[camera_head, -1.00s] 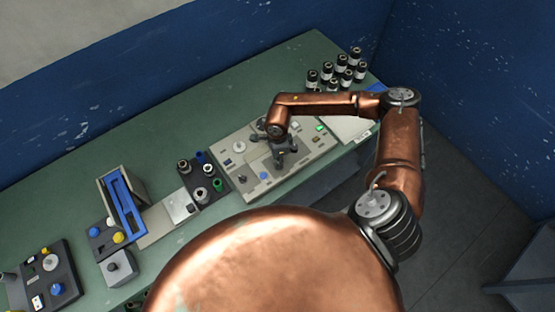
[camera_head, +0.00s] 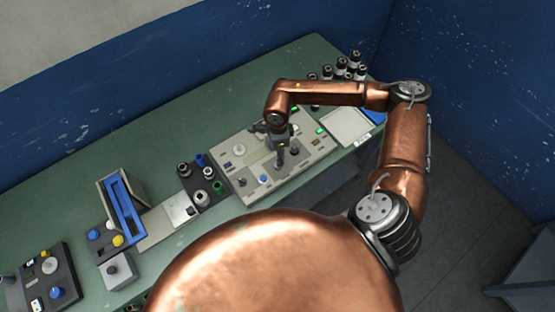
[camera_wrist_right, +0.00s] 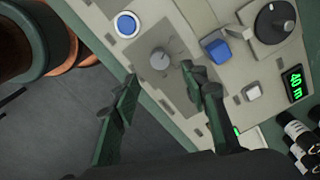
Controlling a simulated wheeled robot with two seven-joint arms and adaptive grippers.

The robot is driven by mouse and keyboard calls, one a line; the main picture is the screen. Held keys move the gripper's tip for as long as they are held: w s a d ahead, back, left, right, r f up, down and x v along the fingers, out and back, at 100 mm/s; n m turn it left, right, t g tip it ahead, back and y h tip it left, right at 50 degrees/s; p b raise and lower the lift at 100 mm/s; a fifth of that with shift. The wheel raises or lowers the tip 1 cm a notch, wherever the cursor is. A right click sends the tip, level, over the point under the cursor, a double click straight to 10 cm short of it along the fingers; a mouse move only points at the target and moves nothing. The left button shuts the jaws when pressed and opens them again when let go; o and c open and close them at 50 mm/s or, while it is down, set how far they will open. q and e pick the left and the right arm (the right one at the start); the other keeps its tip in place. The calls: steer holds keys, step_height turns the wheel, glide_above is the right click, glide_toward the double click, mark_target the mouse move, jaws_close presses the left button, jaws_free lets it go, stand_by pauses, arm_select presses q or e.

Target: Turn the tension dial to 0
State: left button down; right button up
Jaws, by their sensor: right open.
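The beige control panel (camera_head: 228,160) sits on the green bench. In the right wrist view it carries a small round grey dial (camera_wrist_right: 160,58) with a pointer and tick marks, and a larger black dial (camera_wrist_right: 274,22). No label is readable, so I cannot tell for certain which is the tension dial. My right gripper (camera_head: 281,160) is over the panel, pointing down. In the right wrist view my right gripper (camera_wrist_right: 158,84) is open and empty, its fingertips apart on either side below the grey dial. It does not visibly touch the dial. My left gripper is out of view.
Near the grey dial are a round blue button (camera_wrist_right: 126,24), a blue square cap (camera_wrist_right: 216,48), a white button (camera_wrist_right: 252,92) and a green display (camera_wrist_right: 294,84) reading 40 m. Dark canisters (camera_head: 355,60) stand behind. A black tray (camera_head: 192,170) with small parts lies left.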

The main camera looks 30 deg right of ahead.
steer(key=shift+r, duration=2.35)
